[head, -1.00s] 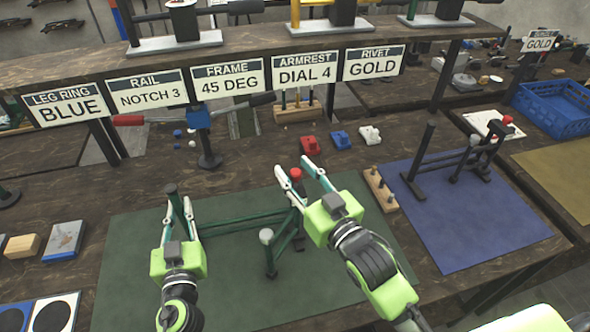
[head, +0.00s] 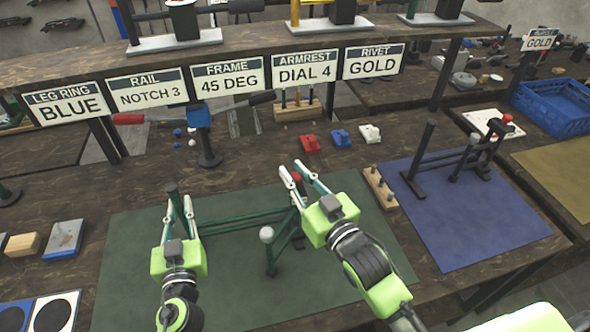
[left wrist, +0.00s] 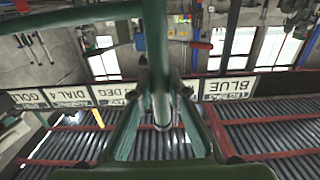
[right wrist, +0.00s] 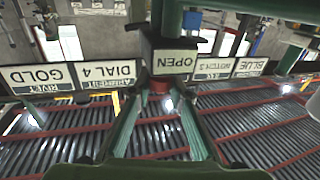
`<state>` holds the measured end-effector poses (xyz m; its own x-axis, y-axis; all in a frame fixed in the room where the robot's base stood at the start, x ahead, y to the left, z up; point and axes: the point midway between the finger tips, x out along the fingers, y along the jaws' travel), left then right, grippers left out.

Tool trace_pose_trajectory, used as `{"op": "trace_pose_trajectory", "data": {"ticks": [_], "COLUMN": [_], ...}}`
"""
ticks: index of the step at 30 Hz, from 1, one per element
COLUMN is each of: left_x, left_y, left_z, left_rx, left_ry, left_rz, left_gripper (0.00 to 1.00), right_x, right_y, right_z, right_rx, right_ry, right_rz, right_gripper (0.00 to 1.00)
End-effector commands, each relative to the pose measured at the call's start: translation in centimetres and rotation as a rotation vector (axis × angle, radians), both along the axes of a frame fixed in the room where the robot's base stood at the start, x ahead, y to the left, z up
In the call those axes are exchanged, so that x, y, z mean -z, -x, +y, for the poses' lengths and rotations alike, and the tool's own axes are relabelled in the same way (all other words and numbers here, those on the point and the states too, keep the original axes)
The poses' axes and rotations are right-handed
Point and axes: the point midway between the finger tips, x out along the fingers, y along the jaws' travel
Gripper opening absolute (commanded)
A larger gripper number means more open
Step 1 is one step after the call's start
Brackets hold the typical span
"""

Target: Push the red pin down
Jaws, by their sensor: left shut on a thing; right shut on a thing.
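The red pin (head: 296,178) stands on top of a dark block at the right end of a green frame (head: 245,221) on the green mat. My right gripper (head: 292,170) is shut on the pin, its fingertips on either side of the red head. In the right wrist view, the red pin (right wrist: 160,87) shows between the fingertips beside the block marked OPEN (right wrist: 174,62). My left gripper (head: 177,198) is shut on the green upright post (head: 173,188) at the frame's left end. The post also shows in the left wrist view (left wrist: 156,50). The fingers partly hide the pin.
A white-knobbed post (head: 267,236) stands in front of the pin. A wooden peg block (head: 380,188) lies to the right, before a blue mat (head: 465,225) with another frame. Red, blue and white small parts lie behind. A sign shelf (head: 250,50) spans the back.

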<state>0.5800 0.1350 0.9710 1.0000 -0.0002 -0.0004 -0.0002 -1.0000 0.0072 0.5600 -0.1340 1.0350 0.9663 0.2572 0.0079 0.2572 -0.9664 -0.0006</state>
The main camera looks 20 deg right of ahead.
Motion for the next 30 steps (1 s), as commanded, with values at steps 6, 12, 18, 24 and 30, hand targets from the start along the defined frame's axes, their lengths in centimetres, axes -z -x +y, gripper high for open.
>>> {"op": "trace_pose_trajectory", "data": {"ticks": [6, 12, 18, 24, 30], "left_x": [-0.2, -0.2, -0.2, -0.2, -0.2], "left_y": [-0.1, -0.1, -0.1, -0.1, -0.1], "left_z": [0.0, 0.0, 0.0, 0.0, 0.0], "left_rx": [0.0, 0.0, 0.0, -0.001, -0.001], "left_ry": [0.005, 0.004, 0.004, 0.004, 0.004], "left_rz": [-0.005, -0.005, -0.005, -0.005, -0.004], "left_gripper": [0.0, 0.0, 0.0, 0.0, 0.0], "right_x": [0.6, 0.4, 0.4, 0.5, 0.5], "right_y": [0.1, 0.0, 0.2, 2.4, 6.0], "right_z": [0.0, 0.0, -0.1, -0.6, -1.6], "right_rx": [0.001, 0.0, 0.0, 0.0, 0.0], "right_ry": [0.004, 0.003, 0.003, 0.003, 0.004], "right_rz": [0.014, 0.011, 0.01, 0.013, 0.014], "right_gripper": [0.34, 0.37, 0.37, 0.37, 0.37]}}
